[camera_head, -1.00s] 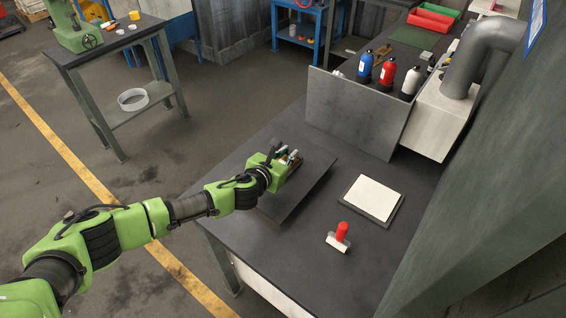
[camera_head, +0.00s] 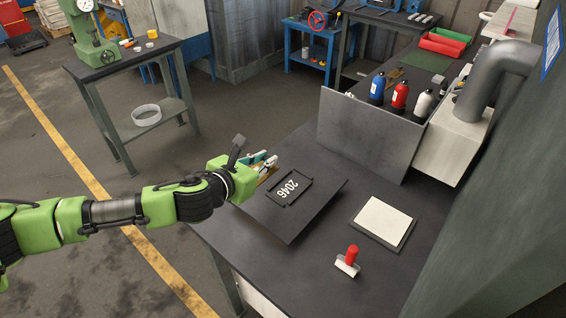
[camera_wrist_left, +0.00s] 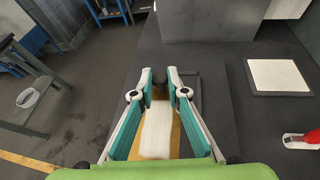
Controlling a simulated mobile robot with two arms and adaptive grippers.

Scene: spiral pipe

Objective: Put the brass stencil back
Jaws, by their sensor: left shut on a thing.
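My left gripper (camera_head: 265,167) is at the left edge of the workbench, beside the dark plate (camera_head: 312,217). It is shut on the brass stencil (camera_head: 268,179). In the left wrist view, the stencil (camera_wrist_left: 178,143) lies between and below the fingers (camera_wrist_left: 160,88), brass at its sides with a broad white paint area in the middle. The fingers hide part of it. The plate carries a white number 2046 (camera_head: 289,188) inside a thin dark frame. My right gripper is not in view.
A white pad (camera_head: 383,222) on a dark base and a red-handled tool (camera_head: 349,260) stand right of the plate. A grey upright panel (camera_head: 370,133) closes the back, with blue, red and white bottles behind it. A side table (camera_head: 140,90) stands far left across open floor.

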